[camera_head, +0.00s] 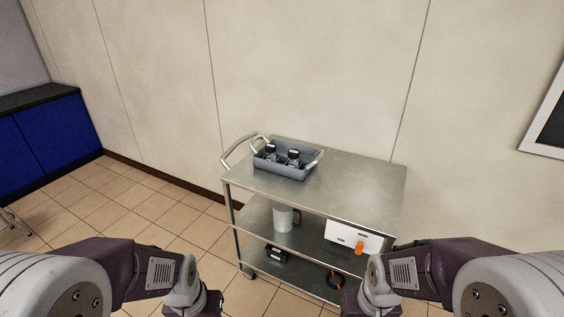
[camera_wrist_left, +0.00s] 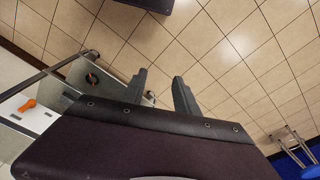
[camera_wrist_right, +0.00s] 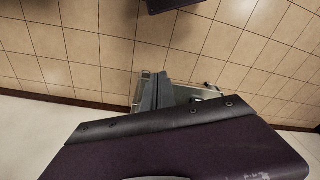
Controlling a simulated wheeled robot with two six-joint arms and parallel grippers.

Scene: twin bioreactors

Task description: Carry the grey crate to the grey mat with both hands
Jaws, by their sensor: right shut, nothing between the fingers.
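The grey crate (camera_head: 282,171) stands on the top shelf of a metal cart, toward its back left. It holds dark-capped bottles (camera_head: 293,157) and has a pale handle at each end. I see no grey mat in any view. My left gripper (camera_wrist_left: 160,88) is open and empty, its two fingers apart over the floor. My right gripper (camera_wrist_right: 157,90) is shut with nothing between its fingers. In the head view both arms reach in at the bottom, low in front of the cart and away from the crate, with their fingers out of frame or hidden.
The metal cart (camera_head: 350,190) stands near the wall, its top clear right of the crate. Lower shelves hold a grey mug (camera_head: 283,218), a white box (camera_head: 345,236) and an orange item (camera_head: 359,248). Blue cabinets (camera_head: 55,140) stand far left. Tiled floor is open left of the cart.

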